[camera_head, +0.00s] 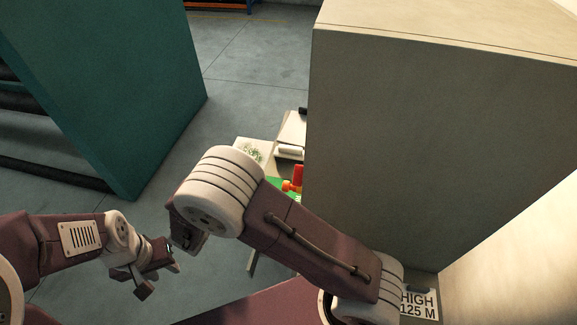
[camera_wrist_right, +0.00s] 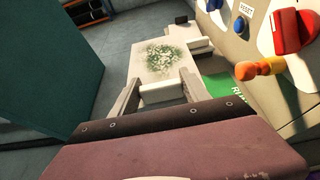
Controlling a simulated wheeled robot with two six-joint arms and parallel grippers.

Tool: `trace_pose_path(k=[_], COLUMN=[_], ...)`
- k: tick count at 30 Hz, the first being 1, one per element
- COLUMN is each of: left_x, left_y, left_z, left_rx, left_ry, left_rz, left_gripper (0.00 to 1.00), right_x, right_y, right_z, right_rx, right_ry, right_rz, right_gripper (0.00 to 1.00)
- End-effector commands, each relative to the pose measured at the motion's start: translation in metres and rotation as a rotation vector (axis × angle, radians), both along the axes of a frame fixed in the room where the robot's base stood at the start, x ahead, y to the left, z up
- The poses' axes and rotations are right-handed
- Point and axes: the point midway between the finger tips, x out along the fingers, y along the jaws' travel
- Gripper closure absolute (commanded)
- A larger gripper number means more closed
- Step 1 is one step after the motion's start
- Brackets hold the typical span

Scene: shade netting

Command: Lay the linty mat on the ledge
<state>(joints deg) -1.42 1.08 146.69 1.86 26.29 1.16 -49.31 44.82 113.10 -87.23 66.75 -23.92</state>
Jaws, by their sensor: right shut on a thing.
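The linty mat (camera_wrist_right: 148,62) is a pale sheet with a patch of green-grey lint, ahead of my right fingers in the right wrist view. It also shows in the head view (camera_head: 248,148), partly hidden by my right arm. My right gripper (camera_wrist_right: 161,92) is shut on a white bar-like part at the mat's near edge. In the head view that gripper is hidden behind its own arm. My left gripper (camera_head: 160,274) is open and empty at the lower left, away from the mat. I cannot clearly make out the ledge.
A large grey-beige cabinet (camera_head: 430,140) stands on the right. Its panel carries a red knob (camera_wrist_right: 292,30), an orange knob (camera_wrist_right: 258,69) and a blue button (camera_wrist_right: 240,24). A green sign (camera_wrist_right: 222,86) is below. A teal cabinet (camera_head: 110,90) stands left, with open floor between.

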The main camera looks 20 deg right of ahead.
Motion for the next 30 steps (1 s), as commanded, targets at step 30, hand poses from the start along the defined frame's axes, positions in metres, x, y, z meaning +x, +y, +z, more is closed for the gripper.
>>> trace_pose_path(k=[30], left_x=[0.0], left_y=[0.0], left_z=[0.043], left_rx=[0.0], left_ry=[0.0], left_rz=[0.0], left_gripper=[0.64], right_x=[-0.079], right_y=[-0.084], right_z=[-0.103], right_rx=[-0.003], right_ry=[0.002], right_rz=[0.001], right_gripper=[0.88])
